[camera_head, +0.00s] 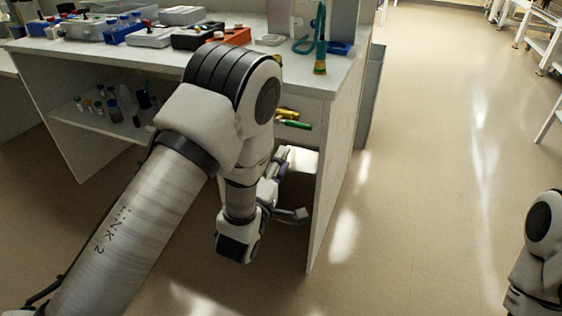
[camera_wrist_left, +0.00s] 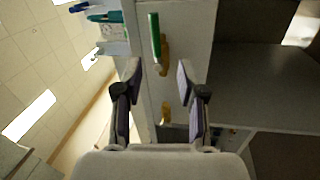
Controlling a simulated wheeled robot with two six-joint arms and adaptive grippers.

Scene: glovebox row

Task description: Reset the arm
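My left arm comes in from the left of the head view and bends down in front of the white bench. Its gripper (camera_head: 281,160) is partly hidden behind the wrist, near the bench's lower right opening and below a green handle (camera_head: 295,124) and a yellow handle (camera_head: 287,113). In the left wrist view the gripper (camera_wrist_left: 160,78) is open, with two dark fingers apart and nothing held. The green handle (camera_wrist_left: 155,38) shows beyond the fingertips. Part of my right arm shows at the lower right of the head view; its gripper is out of view.
The bench top (camera_head: 345,67) holds trays, boxes and a teal-strapped item (camera_head: 319,40). Small bottles stand on a lower shelf (camera_head: 90,122) at left. The bench's right side panel (camera_head: 335,165) is close to the left gripper. Open floor (camera_head: 440,150) lies to the right.

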